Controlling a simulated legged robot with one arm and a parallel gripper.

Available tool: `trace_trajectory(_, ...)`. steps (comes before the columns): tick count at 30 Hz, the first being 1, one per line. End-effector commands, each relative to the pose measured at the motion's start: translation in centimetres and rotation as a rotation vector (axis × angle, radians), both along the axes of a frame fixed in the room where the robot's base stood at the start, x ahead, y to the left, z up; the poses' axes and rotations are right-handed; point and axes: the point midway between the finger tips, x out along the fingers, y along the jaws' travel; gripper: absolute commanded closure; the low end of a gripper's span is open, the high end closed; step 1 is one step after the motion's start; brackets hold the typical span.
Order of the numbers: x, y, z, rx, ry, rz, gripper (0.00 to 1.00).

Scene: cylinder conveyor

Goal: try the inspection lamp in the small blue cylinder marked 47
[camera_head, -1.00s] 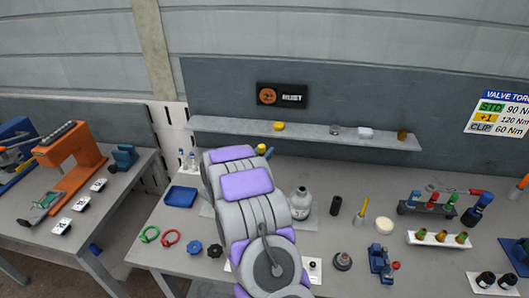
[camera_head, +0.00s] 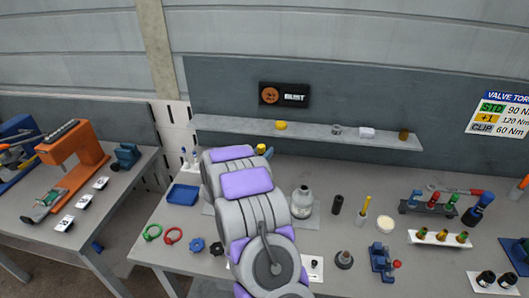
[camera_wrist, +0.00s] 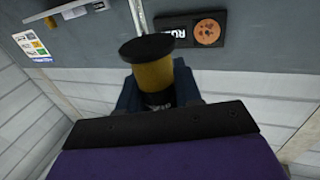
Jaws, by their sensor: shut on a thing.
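My gripper (camera_wrist: 160,95) is shut on a yellow cylindrical thing with black ends (camera_wrist: 155,73), which may be the inspection lamp. In the head view the yellow thing (camera_head: 261,149) shows just past my arm, in front of the wall shelf, and my arm hides most of the gripper. No mark 47 can be read. A blue-topped cylinder (camera_head: 416,198) stands in a dark rack at the right of the table. I cannot tell which is the small blue cylinder.
The wall shelf (camera_head: 230,124) holds several small items. A blue tray (camera_head: 183,195), a grey bottle (camera_head: 302,203), a black cylinder (camera_head: 337,204) and a white rack (camera_head: 440,239) stand on the table. My arm covers the table's middle left. A sign (camera_head: 284,94) hangs above the shelf.

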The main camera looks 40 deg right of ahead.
Motion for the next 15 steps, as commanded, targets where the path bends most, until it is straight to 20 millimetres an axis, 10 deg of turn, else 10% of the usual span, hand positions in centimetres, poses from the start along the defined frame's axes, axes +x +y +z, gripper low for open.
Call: trace_trajectory(15,0.0,-0.2,-1.3,0.002,0.001,0.0,1.0)
